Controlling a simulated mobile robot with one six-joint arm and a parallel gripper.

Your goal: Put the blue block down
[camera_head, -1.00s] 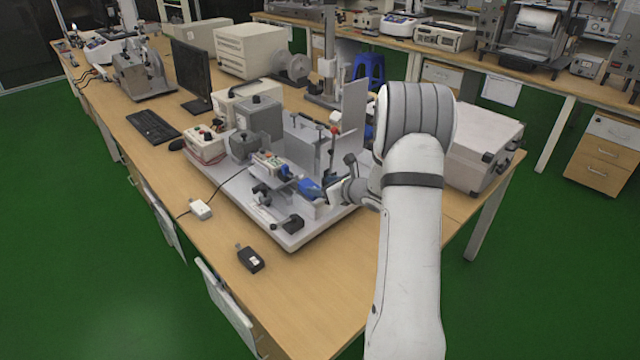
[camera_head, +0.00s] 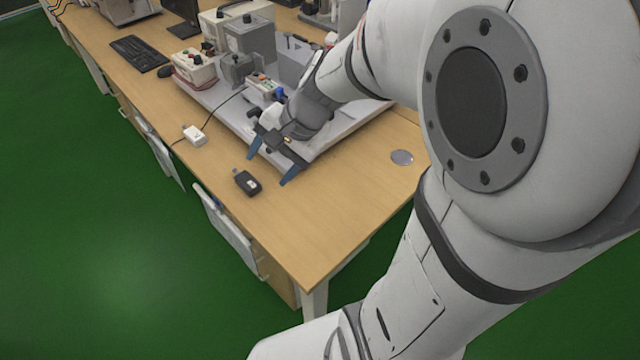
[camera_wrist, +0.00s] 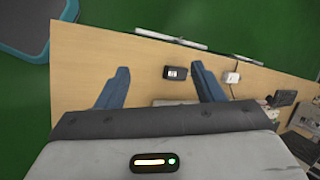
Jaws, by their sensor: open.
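My gripper (camera_head: 270,168) is open over the table's front part, beside the front edge of the grey apparatus plate. In the wrist view its two blue fingers stand wide apart with nothing held between them (camera_wrist: 160,72). A small blue piece (camera_head: 280,92) shows on the apparatus, beside the control box with coloured buttons and behind my gripper. It is small and partly hidden, so I cannot tell for sure that it is the blue block. No other blue block shows.
A black device (camera_head: 247,182) lies on the table (camera_head: 330,215) close to my gripper; the wrist view shows it too (camera_wrist: 175,72). A white adapter (camera_head: 195,135) and cable lie left of the plate (camera_head: 345,130). The table's front corner is clear.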

